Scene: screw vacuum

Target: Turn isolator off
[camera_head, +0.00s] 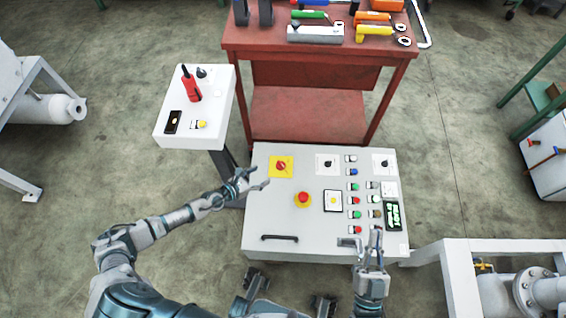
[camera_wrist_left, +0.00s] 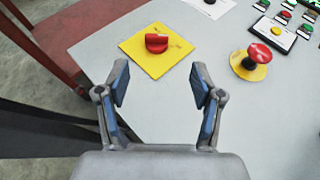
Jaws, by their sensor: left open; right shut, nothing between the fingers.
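The isolator is a red rotary knob (camera_head: 281,166) on a square yellow plate (camera_head: 273,173), at the upper left of the grey control panel (camera_head: 262,215). In the left wrist view the red knob (camera_wrist_left: 157,43) and yellow plate (camera_wrist_left: 135,48) lie just beyond my fingertips. My left gripper (camera_head: 257,179) is open and empty, at the panel's left edge, short of the knob and apart from it. Its two fingers also show in the left wrist view (camera_wrist_left: 160,82). My right gripper (camera_head: 376,238) is shut and empty over the panel's lower right corner.
A red emergency button (camera_head: 303,197) on a yellow base sits right of the isolator. Several coloured buttons and a display (camera_head: 393,215) fill the panel's right side. A white pedestal box (camera_head: 215,125) stands left, and a red tool table (camera_head: 262,40) stands behind.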

